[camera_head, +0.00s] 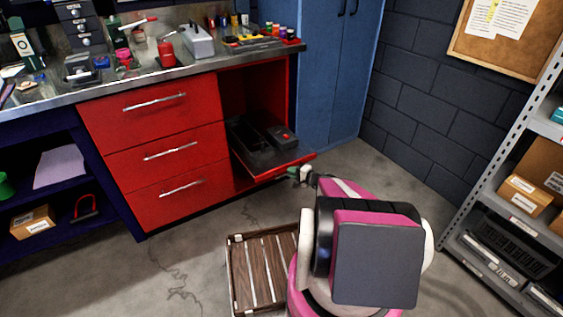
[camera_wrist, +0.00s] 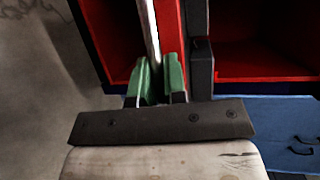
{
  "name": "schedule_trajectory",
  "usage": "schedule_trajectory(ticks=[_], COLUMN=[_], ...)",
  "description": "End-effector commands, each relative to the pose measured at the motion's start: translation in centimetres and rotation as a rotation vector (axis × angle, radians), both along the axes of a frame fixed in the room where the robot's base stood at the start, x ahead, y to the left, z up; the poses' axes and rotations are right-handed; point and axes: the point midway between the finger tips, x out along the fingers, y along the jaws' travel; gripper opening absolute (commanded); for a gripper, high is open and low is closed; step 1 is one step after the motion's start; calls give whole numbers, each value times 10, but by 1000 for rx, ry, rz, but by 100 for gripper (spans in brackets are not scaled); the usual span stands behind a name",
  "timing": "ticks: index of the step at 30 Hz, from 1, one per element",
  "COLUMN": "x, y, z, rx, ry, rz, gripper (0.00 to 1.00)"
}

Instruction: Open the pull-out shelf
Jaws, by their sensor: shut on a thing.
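The pull-out shelf (camera_head: 285,160) is a dark tray with a red front edge, in the right bay of the red cabinet. It stands partly out of the bay. In the wrist view its red front (camera_wrist: 170,35) runs beside a silver bar handle (camera_wrist: 149,30). My gripper (camera_head: 301,174) is at the shelf's front edge. In the wrist view its green fingers (camera_wrist: 161,82) are shut around the end of the bar handle. My arm hides part of the floor in front of the shelf.
A dark item with a red mark (camera_head: 282,135) lies on the shelf. Red drawers (camera_head: 150,110) are shut at left. A slatted wooden crate (camera_head: 255,270) stands on the floor beside my arm. A blue cabinet (camera_head: 325,85) stands behind, and a grey rack (camera_head: 480,190) at right.

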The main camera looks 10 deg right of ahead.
Motion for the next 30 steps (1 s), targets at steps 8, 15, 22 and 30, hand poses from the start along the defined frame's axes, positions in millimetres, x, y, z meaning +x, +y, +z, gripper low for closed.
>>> schedule_trajectory(ticks=[8, 15, 22, 30], x=[-64, -87, -91, -90], y=[-20, -28, -30, -30], z=[1, 0, 0, 0], rx=[0, -1, -1, -1], ry=[1, 1, -1, -1], rz=[-2, 0, 1, 1], gripper=[0, 0, 0, 22])
